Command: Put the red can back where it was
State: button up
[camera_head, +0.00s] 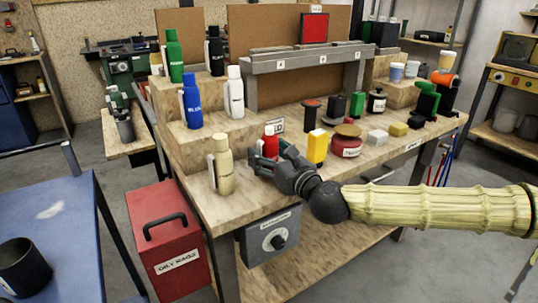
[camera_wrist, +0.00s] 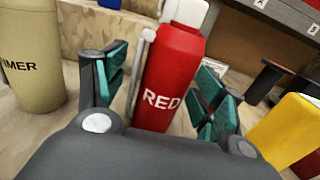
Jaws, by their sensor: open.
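The red can (camera_head: 269,143) stands upright on the bench top, between the cream can (camera_head: 221,165) and the yellow bottle (camera_head: 317,147). In the wrist view the red can (camera_wrist: 174,72) shows its RED label, a white cap and a thin pale straw along its left side. My gripper (camera_head: 264,158) is open at the can. In the wrist view the teal fingers of my gripper (camera_wrist: 161,85) stand on either side of the can, with a visible gap at the left; contact on the right cannot be told. The can's base is hidden by my gripper.
Wooden steps behind hold a blue can (camera_head: 192,104), a white can (camera_head: 234,93), a green can (camera_head: 174,57) and a black can (camera_head: 216,52). A dark red tin (camera_head: 345,143) and small blocks stand to the right. The bench front edge is near.

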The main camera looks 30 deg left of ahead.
jog(key=v, duration=1.2)
